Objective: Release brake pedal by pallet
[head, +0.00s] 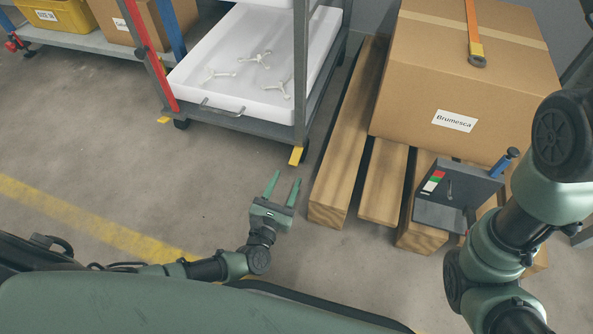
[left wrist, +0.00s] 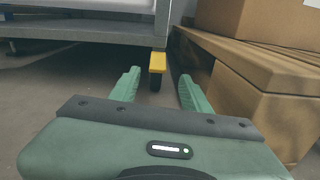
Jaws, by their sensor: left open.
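The yellow brake pedal (head: 296,155) sticks out at the foot of the rack's near right leg, beside the wooden pallet (head: 343,150). In the left wrist view the pedal (left wrist: 157,63) shows above a dark caster (left wrist: 155,83), between my fingertips in the picture but beyond them. My left gripper (head: 283,182) is open and empty, low over the floor, its fingers pointing at the pedal and apart from it. It also shows in the left wrist view (left wrist: 158,82).
The grey rack (head: 235,121) holds a white tray (head: 215,88) with several white pieces. A second yellow pedal (head: 163,120) is at its left leg. A large carton (head: 445,85) sits on the pallet. Floor left of my gripper is clear.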

